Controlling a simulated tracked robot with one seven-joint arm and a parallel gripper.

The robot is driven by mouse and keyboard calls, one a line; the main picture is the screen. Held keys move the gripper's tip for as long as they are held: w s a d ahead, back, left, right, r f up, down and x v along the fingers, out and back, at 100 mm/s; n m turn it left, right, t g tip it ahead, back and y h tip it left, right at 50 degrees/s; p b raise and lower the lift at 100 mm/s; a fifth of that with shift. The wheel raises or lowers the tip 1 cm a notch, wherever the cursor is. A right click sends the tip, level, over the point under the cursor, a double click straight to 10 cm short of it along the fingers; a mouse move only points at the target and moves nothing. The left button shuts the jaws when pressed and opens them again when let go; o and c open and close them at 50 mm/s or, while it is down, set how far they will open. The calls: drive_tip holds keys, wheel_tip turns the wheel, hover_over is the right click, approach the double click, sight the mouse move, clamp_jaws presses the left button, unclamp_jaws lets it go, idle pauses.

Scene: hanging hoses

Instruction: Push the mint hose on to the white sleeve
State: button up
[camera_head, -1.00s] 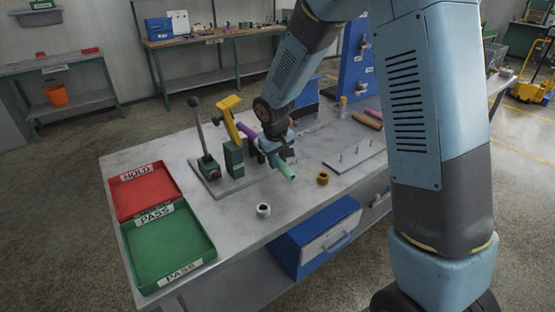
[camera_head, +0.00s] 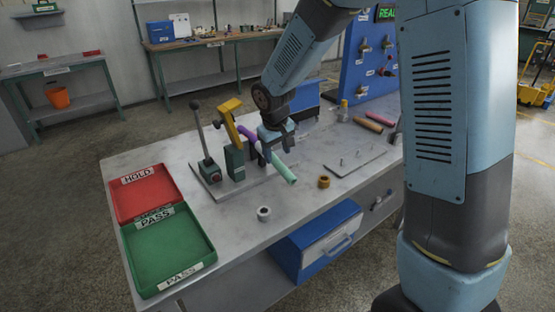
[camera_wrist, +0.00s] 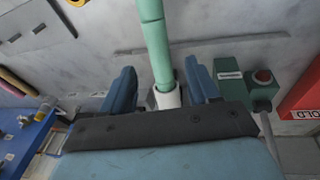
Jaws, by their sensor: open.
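The mint hose (camera_head: 284,170) sticks out toward the front right from the clamp fixture on the table. In the wrist view the mint hose (camera_wrist: 155,40) runs down to the white sleeve (camera_wrist: 168,99), and its end meets the sleeve's mouth. How deep it sits inside is hidden. My gripper (camera_head: 274,146) is just above the hose line in the head view. In the wrist view my gripper (camera_wrist: 160,72) is open, with one finger on each side of the hose and sleeve and visible gaps to both.
The fixture has a yellow-handled clamp (camera_head: 231,120) and a black-knobbed lever (camera_head: 203,135), with a purple hose (camera_head: 247,134) behind. A loose white ring (camera_head: 263,213) and a brass ring (camera_head: 324,182) stand in front. Red (camera_head: 117,192) and green (camera_head: 124,243) trays lie left.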

drive_tip(key=v, duration=0.8)
drive_tip(key=shift+r, duration=0.4)
drive_tip(key=shift+s, duration=0.1)
drive_tip(key=s+d+r+m+t, duration=0.1)
drive_tip(key=s+d+r+m, duration=0.1)
drive_tip(key=s+d+r, duration=0.55)
drive_tip(key=s+d+r+m+t, duration=0.15)
drive_tip(key=s+d+r, duration=0.25)
drive_tip(key=s+d, duration=0.5)
drive_tip(key=s+d+m, duration=0.2)
drive_tip(key=s+d, duration=0.2)
drive_tip(key=s, duration=0.4)
drive_tip(key=shift+d+r+m+y, duration=0.2)
drive_tip(key=shift+d+m+y, duration=0.1)
drive_tip(key=shift+d+m, duration=0.05)
drive_tip(key=shift+s, duration=0.15)
